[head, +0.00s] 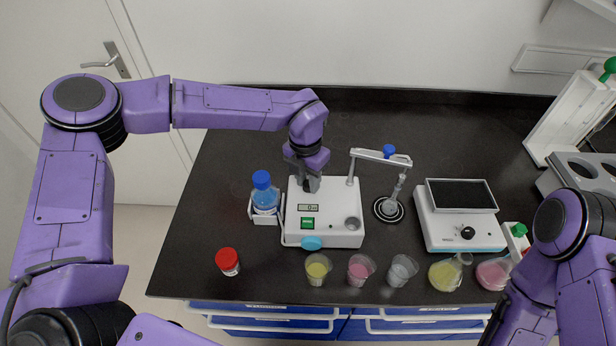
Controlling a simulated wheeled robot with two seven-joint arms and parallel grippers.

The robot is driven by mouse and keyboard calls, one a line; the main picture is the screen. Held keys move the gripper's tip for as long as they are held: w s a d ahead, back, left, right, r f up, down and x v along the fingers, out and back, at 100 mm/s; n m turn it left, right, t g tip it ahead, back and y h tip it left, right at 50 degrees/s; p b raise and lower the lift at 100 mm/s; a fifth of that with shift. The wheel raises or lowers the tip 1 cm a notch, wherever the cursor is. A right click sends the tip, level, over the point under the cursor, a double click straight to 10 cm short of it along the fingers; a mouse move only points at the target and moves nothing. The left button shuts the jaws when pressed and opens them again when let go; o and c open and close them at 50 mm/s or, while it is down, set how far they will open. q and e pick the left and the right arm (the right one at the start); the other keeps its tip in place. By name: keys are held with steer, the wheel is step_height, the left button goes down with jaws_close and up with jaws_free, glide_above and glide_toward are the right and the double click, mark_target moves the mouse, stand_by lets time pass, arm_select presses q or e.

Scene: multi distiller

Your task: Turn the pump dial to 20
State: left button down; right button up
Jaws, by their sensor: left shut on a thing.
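The pump is a white box (337,236) on the black bench, with a small display (308,208) and a green switch (307,223) on its top. The display's digits are too small to read surely. My left gripper (312,186) points down at the rear left of the pump's top, behind the display. It is shut on the pump dial, which its fingers and wrist hide. I cannot tell the dial's setting. Only part of my right arm shows at the lower right; its gripper is out of view.
A blue-capped bottle (265,197) stands at the pump's left. A metal arm and flask holder (388,208) stand at its right, near a stirrer with a dark screen (460,195). A red-capped jar (228,262), several beakers (318,269) and flasks (446,272) line the front.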

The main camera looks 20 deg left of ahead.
mark_target(306, 182)
arm_select(q)
steer(key=c, duration=0.8)
jaws_free()
steer(key=r, duration=0.3)
steer(key=r+b, duration=0.1)
steer(key=r, duration=0.3)
steer(key=r+b, duration=0.1)
steer(key=r, duration=0.2)
steer(key=shift+w+a+r, duration=0.1)
steer(key=shift+a+r, duration=0.15)
steer(key=shift+r, duration=0.05)
steer(key=shift+r, duration=0.1)
